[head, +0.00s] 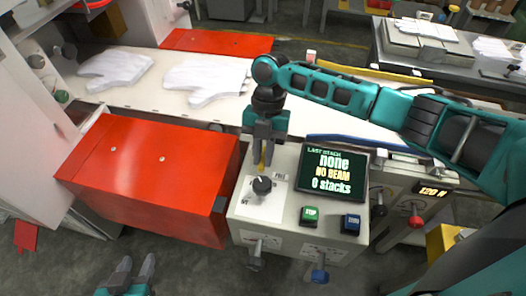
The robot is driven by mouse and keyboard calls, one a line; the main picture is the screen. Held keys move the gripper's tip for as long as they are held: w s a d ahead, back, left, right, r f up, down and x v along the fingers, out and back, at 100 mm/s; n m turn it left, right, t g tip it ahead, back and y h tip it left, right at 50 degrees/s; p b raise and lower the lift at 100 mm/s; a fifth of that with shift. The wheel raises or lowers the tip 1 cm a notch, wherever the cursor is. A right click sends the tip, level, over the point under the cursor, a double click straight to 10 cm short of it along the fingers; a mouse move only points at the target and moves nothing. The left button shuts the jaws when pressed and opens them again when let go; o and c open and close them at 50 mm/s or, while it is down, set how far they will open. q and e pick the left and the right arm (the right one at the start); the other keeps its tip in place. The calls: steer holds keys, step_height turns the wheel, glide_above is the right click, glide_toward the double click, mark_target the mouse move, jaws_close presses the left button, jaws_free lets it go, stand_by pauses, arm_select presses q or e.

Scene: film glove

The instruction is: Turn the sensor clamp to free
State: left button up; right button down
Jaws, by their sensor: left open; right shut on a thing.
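A grey control box (240,225) stands in the middle of the head view. Its top has a black dial (262,186) with a white pointer mark on a pale plate. My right gripper (263,163) reaches down just behind the dial, shut on a small yellow part (262,167) mostly hidden between its fingers. I cannot tell whether this part belongs to the sensor clamp, and no label reads as clamp. A screen (333,170) reads "LAST STACK none", "NO BEAM", "0 stacks". My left gripper (135,270) is open and empty at the bottom left, away from the box.
A red cover (150,165) fills the space left of the box. White gloves (205,80) lie on the pale bench behind. Green (310,213) and blue (351,222) buttons sit on the box, with levers (255,252) on its front. A red knob (415,221) is at right.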

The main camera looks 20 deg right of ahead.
steer(key=c, duration=1.1)
jaws_free()
steer(key=v, duration=1.3)
steer(key=shift+a, duration=0.1)
steer(key=shift+s, duration=0.1)
